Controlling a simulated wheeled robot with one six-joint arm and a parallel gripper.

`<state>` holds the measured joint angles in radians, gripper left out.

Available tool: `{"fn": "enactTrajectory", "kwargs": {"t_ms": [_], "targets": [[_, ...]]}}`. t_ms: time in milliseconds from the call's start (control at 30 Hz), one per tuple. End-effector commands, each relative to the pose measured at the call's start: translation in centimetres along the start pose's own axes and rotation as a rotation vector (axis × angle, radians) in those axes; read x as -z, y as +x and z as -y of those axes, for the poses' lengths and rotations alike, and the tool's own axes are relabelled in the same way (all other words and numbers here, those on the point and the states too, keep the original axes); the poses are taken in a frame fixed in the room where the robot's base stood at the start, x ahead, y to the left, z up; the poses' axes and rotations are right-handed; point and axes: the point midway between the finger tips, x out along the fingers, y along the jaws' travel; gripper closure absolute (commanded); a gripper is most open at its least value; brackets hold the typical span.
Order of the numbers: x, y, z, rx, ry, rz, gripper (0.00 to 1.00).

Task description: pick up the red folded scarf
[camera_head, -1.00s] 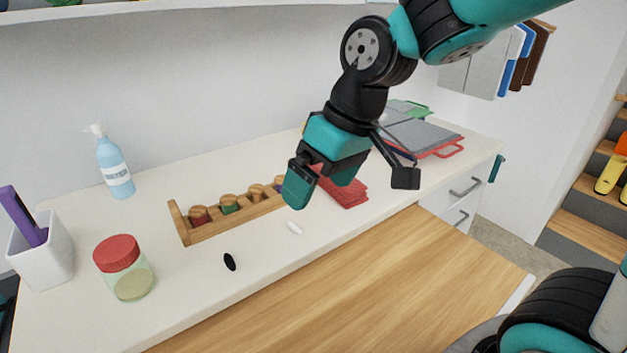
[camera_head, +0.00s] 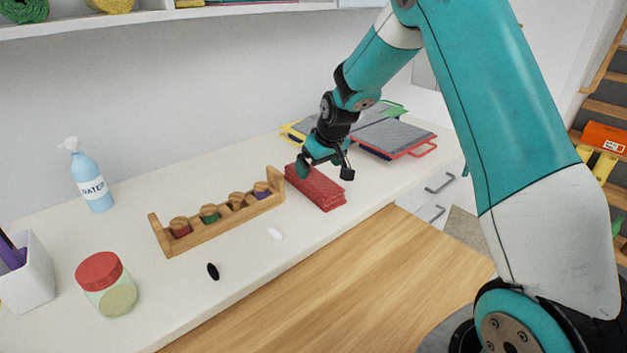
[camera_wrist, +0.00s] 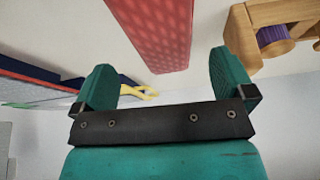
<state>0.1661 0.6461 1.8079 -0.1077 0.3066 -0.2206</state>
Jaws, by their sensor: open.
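The red folded scarf (camera_head: 318,188) lies on the white counter, right of the wooden rack. It also shows at the top middle of the wrist view (camera_wrist: 158,32), a long red strip with a dotted texture. My gripper (camera_head: 318,168) is at the scarf's far end in the head view, seemingly above it. In the wrist view my gripper (camera_wrist: 160,88) has its two teal fingers wide apart with nothing between them. The scarf's near end there lies just beyond the fingertips. The exact height of the fingers over the scarf is hard to tell.
A wooden rack (camera_head: 222,222) with several spools stands left of the scarf. Framed grey boards (camera_head: 395,136) lie to its right.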

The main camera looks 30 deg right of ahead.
Motion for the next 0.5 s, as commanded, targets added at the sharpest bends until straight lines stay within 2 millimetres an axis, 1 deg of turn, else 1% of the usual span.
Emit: {"fn": "enactTrajectory", "kwargs": {"t_ms": [233,400,500], "targets": [[0.1,1.8,0.1,0.001,-0.001,0.002,0.0],[0.4,4.3,0.2,0.002,-0.001,0.003,0.0],[0.4,5.5,0.2,0.002,-0.001,0.001,0.0]]}}
